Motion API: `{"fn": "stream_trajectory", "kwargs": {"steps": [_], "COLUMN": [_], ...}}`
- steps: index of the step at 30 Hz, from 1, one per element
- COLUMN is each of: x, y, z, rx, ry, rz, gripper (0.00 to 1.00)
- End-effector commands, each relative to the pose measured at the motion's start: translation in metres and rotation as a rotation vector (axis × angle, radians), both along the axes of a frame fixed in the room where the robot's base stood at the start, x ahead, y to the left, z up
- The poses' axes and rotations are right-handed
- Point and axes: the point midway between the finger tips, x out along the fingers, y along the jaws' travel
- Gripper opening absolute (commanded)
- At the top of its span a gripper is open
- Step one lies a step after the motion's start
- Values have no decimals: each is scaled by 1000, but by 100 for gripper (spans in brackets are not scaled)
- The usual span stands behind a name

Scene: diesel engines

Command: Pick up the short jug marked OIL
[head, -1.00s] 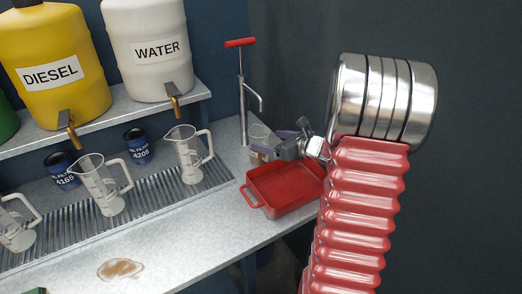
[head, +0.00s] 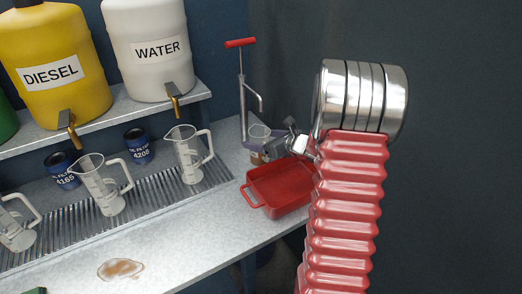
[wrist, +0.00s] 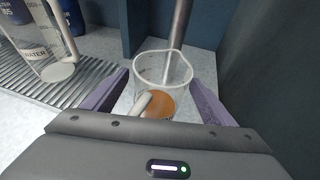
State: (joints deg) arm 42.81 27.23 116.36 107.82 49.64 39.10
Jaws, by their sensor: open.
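A short clear jug (wrist: 165,75) with orange-brown liquid in its bottom stands on the counter by the pump's metal post. Its handle points toward my wrist camera, and I cannot read any marking on it. In the head view the jug (head: 259,133) shows behind the red tray, partly hidden by my gripper. My gripper (head: 277,146) is open. In the wrist view its purple fingers (wrist: 158,80) stand on either side of the jug's lower part, and nothing is gripped; I cannot tell whether they touch it.
A red tray (head: 258,207) sits just in front, below my gripper. A pump with a red handle (head: 240,43) rises behind the jug. Taller jugs (head: 190,153) stand on the grate to the left, one marked WATER (wrist: 38,52). A dark wall is at the right.

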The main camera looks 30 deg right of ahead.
Motion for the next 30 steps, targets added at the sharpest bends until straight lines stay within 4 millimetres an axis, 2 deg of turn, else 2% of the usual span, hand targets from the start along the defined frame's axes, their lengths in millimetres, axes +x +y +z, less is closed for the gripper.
{"fn": "stream_trajectory", "kwargs": {"steps": [8, 30], "x": [0, 0], "y": [0, -1], "z": [0, 1], "rx": [0, 0], "ry": [0, -1], "rz": [-1, -1], "gripper": [77, 26]}}
